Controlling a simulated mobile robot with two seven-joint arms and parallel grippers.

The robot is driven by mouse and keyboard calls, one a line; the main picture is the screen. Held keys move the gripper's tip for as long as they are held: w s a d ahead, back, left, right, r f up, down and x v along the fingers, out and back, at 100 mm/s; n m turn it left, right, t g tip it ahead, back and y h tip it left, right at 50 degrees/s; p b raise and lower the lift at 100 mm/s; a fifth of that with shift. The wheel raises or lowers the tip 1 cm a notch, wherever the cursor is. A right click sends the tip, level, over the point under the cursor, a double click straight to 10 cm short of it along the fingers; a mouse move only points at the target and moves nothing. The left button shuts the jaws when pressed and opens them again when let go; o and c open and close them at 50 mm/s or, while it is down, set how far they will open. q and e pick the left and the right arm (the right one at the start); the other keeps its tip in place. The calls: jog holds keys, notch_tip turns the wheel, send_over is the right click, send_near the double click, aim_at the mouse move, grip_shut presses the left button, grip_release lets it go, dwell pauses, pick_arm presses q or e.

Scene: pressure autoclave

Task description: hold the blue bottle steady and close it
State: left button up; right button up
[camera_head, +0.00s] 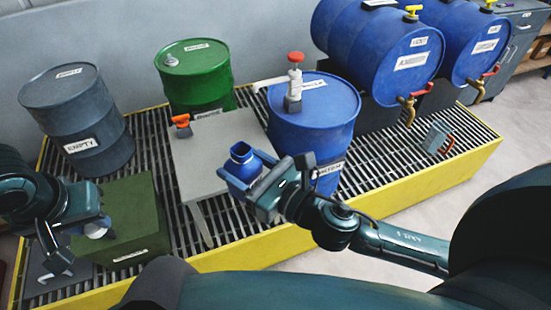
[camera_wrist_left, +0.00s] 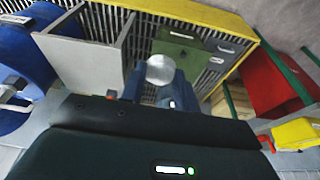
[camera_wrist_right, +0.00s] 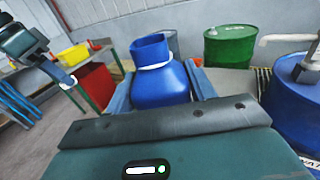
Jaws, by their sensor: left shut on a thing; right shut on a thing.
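The blue bottle (camera_head: 241,159) is open at the top, with a white ring around its neck. My right gripper (camera_head: 250,176) is shut around its body and holds it above the grate, near the grey table. In the right wrist view the bottle (camera_wrist_right: 160,84) stands roughly upright, slightly tilted, between the fingers. My left gripper (camera_head: 94,226) is shut on a pale round piece that looks like a cap (camera_wrist_left: 160,69). It is over the green box, well to the left of the bottle. The piece's far side is hidden.
A grey table (camera_head: 215,135) with an orange-topped item (camera_head: 181,122) stands between the grippers. A green box (camera_head: 135,215) is below my left gripper. Grey (camera_head: 75,110), green (camera_head: 197,80) and blue (camera_head: 315,115) drums stand behind on the yellow-edged grate (camera_head: 400,200).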

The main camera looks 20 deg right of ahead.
aim_at(225, 167)
jog(key=shift+w+a+r+n+g+y, duration=0.15)
jog(key=shift+a+n+g+y, duration=0.4)
jog(key=shift+a, duration=0.3)
jog(key=shift+w+a+n+g+y, duration=0.15)
jog(key=shift+a+n+g+y, duration=0.15)
jog(key=shift+a+y, duration=0.45)
pick_arm(q)
jog(key=shift+d, duration=0.1)
jog(key=d+r+m, duration=0.1)
jog(key=d+r, duration=0.4)
jog(key=d, duration=0.3)
jog(key=w+d+r+m+h, duration=0.1)
jog(key=d+r+m, duration=0.1)
jog(key=d+r, duration=0.3)
jog(key=w+d+r+m, duration=0.1)
jog(key=d+r, duration=0.4)
jog(key=d, duration=0.6)
jog(key=shift+m+g, duration=0.3)
jog(key=shift+m, duration=0.4)
jog(key=shift+f, duration=0.1)
jog(key=shift+s+x, duration=0.2)
jog(key=shift+x, duration=0.7)
jog(key=shift+s+x, duration=0.2)
jog(key=shift+x, duration=0.75)
jog(key=shift+a+f, duration=0.15)
jog(key=shift+x, duration=0.8)
